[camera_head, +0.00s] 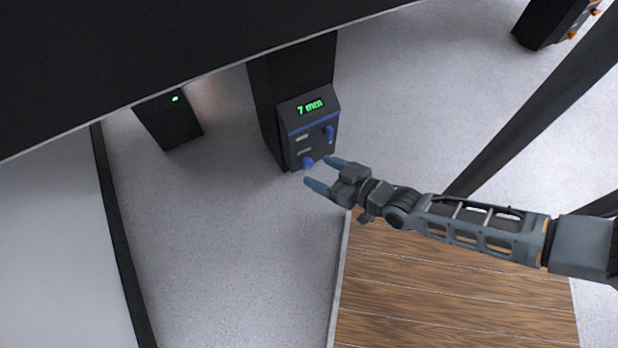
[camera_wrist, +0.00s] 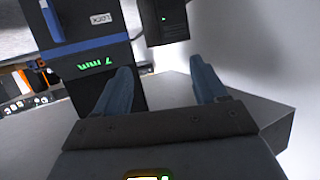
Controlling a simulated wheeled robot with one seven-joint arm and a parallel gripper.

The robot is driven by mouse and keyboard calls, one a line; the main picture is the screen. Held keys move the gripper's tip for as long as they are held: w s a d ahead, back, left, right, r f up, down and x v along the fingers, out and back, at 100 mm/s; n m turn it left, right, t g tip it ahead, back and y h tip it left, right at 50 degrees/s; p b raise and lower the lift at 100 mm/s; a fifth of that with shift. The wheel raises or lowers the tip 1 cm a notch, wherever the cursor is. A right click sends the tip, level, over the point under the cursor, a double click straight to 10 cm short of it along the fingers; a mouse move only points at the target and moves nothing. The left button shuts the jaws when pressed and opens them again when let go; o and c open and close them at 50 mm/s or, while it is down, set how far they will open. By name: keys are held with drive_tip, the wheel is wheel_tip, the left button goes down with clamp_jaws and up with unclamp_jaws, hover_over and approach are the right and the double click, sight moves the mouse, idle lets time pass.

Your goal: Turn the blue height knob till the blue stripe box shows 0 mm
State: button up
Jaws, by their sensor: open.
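The blue stripe box (camera_head: 311,122) is dark with a blue band, and its green display (camera_head: 310,107) reads 7 mm. The round blue height knob (camera_head: 308,163) is low on its front. A blue lever (camera_head: 329,134) sits at the upper right of the front. My gripper (camera_head: 321,171) is open and empty just below and right of the knob in the head view; I cannot tell whether a finger touches it. In the wrist view the box (camera_wrist: 85,30) is upside down beyond my fingers (camera_wrist: 163,78), and the knob does not show.
A black box with a small green light (camera_head: 168,122) stands to the left; it also shows in the wrist view (camera_wrist: 164,20). A dark box with orange parts (camera_head: 548,22) is at the top right. A wooden platform (camera_head: 440,290) lies below my arm. Grey floor is open to the left.

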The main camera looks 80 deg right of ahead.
sight(309, 165)
drive_tip(key=w+d+f+m+g+h+b, duration=0.1)
drive_tip(key=d+f+b, duration=0.2)
drive_tip(key=f, duration=0.4)
drive_tip(key=w+d+f+m+g+h+b, duration=0.1)
drive_tip(key=w+d+f+m+b, duration=0.1)
drive_tip(key=d+f+b, duration=0.2)
drive_tip(key=w+d+f+m+h+b, duration=0.1)
drive_tip(key=d+f+b, duration=0.3)
drive_tip(key=f, duration=0.8)
drive_tip(key=shift+w+d+g, duration=0.2)
drive_tip(key=shift+w+d, duration=0.05)
drive_tip(key=shift+d, duration=0.45)
drive_tip(key=shift+w+d+g, duration=0.2)
drive_tip(key=shift+w+d, duration=0.05)
drive_tip(key=shift+d, duration=0.4)
drive_tip(key=shift+w+d+b, duration=0.5)
drive_tip(key=c, duration=1)
drive_tip(key=shift+c, duration=0.2)
